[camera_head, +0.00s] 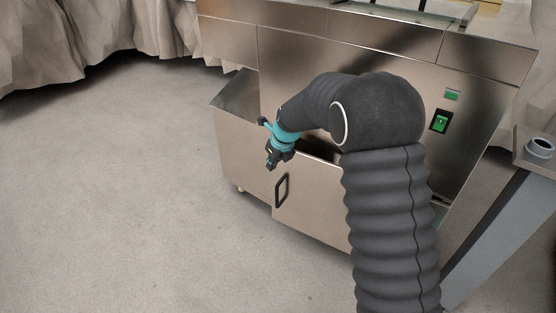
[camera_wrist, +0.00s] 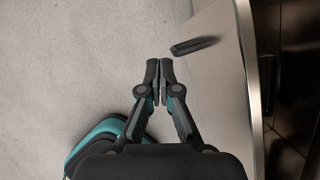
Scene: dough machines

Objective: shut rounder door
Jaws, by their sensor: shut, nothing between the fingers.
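The rounder is a large steel machine (camera_head: 350,60). Its door (camera_head: 315,205) is a steel panel low on the front, with a black loop handle (camera_head: 282,190). The door stands out from the body, with a dark gap behind its top edge. In the wrist view the door (camera_wrist: 218,85) is at the right, its handle (camera_wrist: 195,45) just ahead and right of my fingertips, and a dark interior beyond the door's edge. My gripper (camera_head: 271,164) is shut and empty, on the handle side of the door, a little above the handle in the head view. It also shows in the wrist view (camera_wrist: 159,66), apart from the handle. My arm hides part of the machine front.
A green switch (camera_head: 440,121) is on the machine's front at the right. A grey stand (camera_head: 500,225) with a round fitting (camera_head: 541,146) is at the far right. Draped cloth (camera_head: 60,40) hangs at the back left. The floor (camera_head: 120,200) at the left is clear.

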